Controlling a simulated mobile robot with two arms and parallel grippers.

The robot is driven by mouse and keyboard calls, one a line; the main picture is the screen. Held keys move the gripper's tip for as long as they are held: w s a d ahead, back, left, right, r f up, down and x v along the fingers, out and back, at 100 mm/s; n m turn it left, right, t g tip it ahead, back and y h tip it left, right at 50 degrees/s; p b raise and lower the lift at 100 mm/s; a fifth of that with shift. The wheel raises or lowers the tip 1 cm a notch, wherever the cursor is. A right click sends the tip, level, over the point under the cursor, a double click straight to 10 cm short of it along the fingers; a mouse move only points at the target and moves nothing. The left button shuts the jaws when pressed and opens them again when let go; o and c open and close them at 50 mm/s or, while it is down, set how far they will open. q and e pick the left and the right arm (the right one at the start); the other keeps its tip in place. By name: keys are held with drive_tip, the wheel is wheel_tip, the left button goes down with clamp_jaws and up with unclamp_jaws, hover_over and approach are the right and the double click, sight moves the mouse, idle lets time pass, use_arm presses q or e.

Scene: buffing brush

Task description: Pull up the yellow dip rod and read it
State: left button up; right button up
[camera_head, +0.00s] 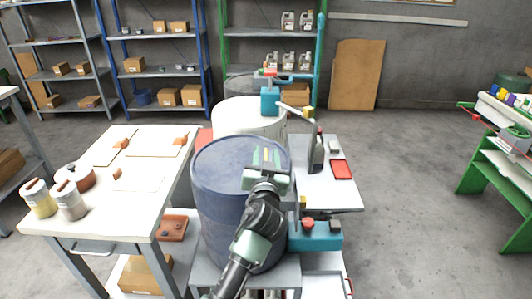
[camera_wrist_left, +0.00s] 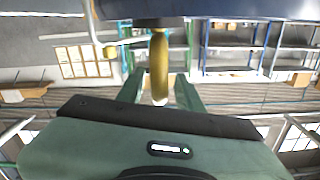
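A yellow rod (camera_wrist_left: 159,62), thicker in the middle with a pale rounded end, shows in the left wrist view below a dark fitting at the drum's edge. My left gripper (camera_head: 266,158) is over the near right top of the dark blue drum (camera_head: 222,190) in the head view. Its fingers (camera_wrist_left: 160,88) stand apart on either side of the rod, with a small gap visible at each side. In the head view the rod is mostly hidden by the gripper, with only a bit of yellow between the fingers. My right gripper is not in view.
A white drum (camera_head: 240,117) with a teal pump (camera_head: 270,101) and lever stands behind. A dark bottle (camera_head: 317,152) and red tray (camera_head: 341,169) are on the right-hand surface. A teal box (camera_head: 318,235) is low at right. A white-topped bench (camera_head: 115,185) stands left.

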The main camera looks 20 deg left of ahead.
use_arm(q)
drive_tip(key=shift+w, duration=0.25)
drive_tip(key=shift+a, duration=0.1)
clamp_jaws()
idle(1.2)
